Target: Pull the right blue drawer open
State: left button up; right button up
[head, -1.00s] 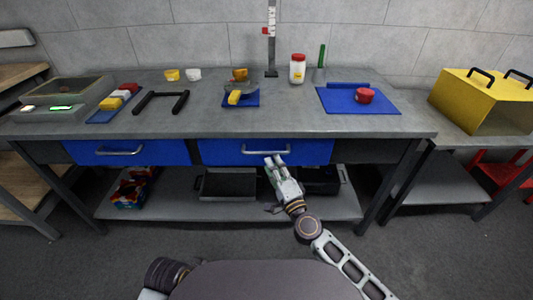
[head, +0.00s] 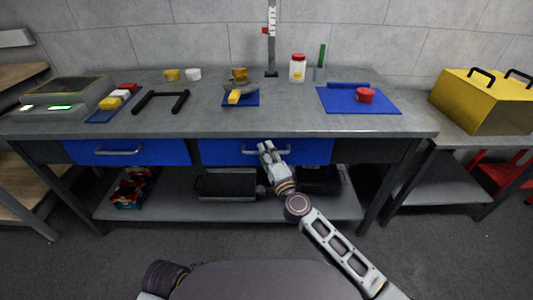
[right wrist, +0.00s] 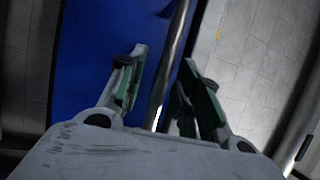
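The right blue drawer (head: 315,151) is shut under the workbench top, with a pale metal bar handle (head: 284,151) across its front. My right gripper (head: 266,146) is at the middle of this handle. In the right wrist view, the two fingers of the right gripper (right wrist: 164,84) are spread apart. The handle bar (right wrist: 175,55) runs between them in the picture, with the blue drawer front (right wrist: 95,55) behind; I cannot tell whether either finger touches the bar. My left gripper is not in view.
The left blue drawer (head: 165,152) is shut beside it. A lower shelf (head: 170,207) holds a black tray (head: 228,184) and a box of coloured items (head: 130,190). The workbench top (head: 300,120) carries several objects. The floor in front is clear.

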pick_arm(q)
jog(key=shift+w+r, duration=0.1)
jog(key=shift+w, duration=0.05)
pick_arm(e)
jog(key=shift+c, duration=0.3)
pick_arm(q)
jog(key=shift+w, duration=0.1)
pick_arm(e)
grip_shut()
jog(key=shift+s, duration=0.1)
